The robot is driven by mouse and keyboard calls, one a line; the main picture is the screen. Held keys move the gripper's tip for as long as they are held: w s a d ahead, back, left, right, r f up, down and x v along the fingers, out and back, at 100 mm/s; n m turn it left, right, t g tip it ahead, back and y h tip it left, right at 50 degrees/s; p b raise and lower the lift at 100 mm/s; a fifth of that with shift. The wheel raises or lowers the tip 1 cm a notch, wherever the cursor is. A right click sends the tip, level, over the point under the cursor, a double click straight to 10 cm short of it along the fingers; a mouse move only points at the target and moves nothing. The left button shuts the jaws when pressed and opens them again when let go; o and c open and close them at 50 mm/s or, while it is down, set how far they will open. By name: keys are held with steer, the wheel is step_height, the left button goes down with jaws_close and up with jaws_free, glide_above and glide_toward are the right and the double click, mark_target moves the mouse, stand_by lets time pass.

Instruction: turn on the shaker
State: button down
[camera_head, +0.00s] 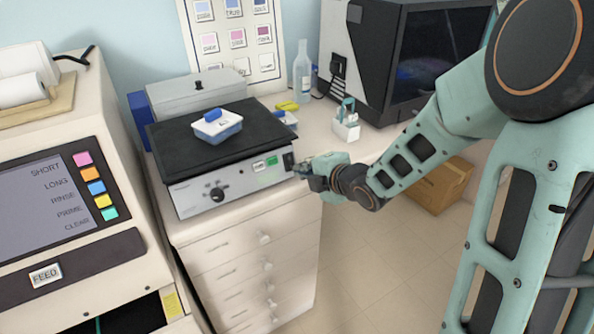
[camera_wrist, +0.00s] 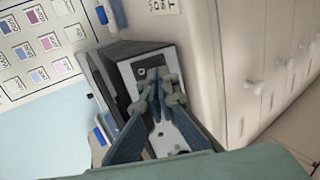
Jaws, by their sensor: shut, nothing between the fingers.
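The shaker (camera_head: 180,192) sits on top of a white drawer cabinet. Its front panel has a black knob (camera_head: 216,193), a small green-lit display (camera_head: 265,163) and a dark switch (camera_head: 289,160) at the right end. A white-and-blue box (camera_head: 218,128) rests on its black platform (camera_head: 180,150). My gripper (camera_head: 304,173) is at the right end of the front panel, close to the switch; I cannot tell whether it touches. In the wrist view my gripper (camera_wrist: 158,84) is shut and empty in front of the shaker's panel (camera_wrist: 128,72), hiding part of it.
The drawer cabinet (camera_head: 290,235) has several knobs on its front. A staining machine (camera_head: 50,190) with a screen stands close on the left. A white bottle carrier (camera_head: 346,128) and a large dark-fronted instrument (camera_head: 365,40) stand behind on the right. A cardboard box (camera_head: 440,188) is on the floor.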

mark_target(291, 167)
steer(key=shift+x, duration=1.35)
steer(key=shift+f, duration=0.1)
steer(key=shift+w+f+b, duration=0.15)
steer(key=shift+f+b, duration=0.2)
steer(key=shift+b, duration=0.9)
steer(key=shift+w+a+f+t+y+b, duration=0.15)
steer(key=shift+t+y+b, duration=0.2)
steer(key=shift+b, duration=0.8)
steer(key=shift+r+p, duration=0.4)
steer(key=shift+p, duration=0.15)
steer(key=shift+r, duration=0.1)
steer(key=shift+r+p, duration=0.4)
steer(key=shift+r, duration=0.3)
